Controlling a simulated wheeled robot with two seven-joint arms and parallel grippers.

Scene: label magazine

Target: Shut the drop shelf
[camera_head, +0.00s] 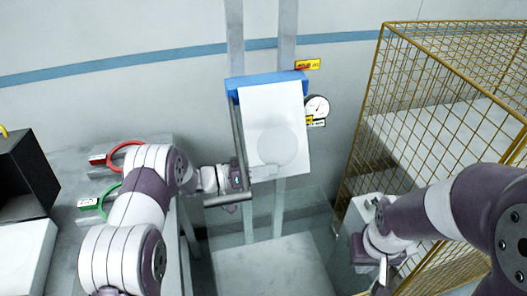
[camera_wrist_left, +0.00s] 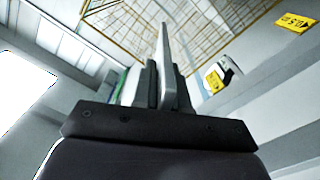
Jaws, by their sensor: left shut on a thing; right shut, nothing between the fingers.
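The drop shelf (camera_head: 290,120) is a white flat panel with a pale round disc on its face, in the middle of the head view. Its upper end meets a blue bar (camera_head: 266,83) on two upright rails. My left gripper (camera_head: 262,173) is at the panel's lower left, its fingers closed at the edge. In the left wrist view, a thin pale plate (camera_wrist_left: 165,60) stands edge-on at the fingers; its full extent is hidden. My right gripper (camera_head: 383,272) is shut and empty at the lower right, apart from the shelf.
A yellow wire cage (camera_head: 440,75) stands at the right. A red ring handle (camera_head: 122,149) and a green one (camera_head: 104,200) are at the left, near a black box (camera_head: 22,172).

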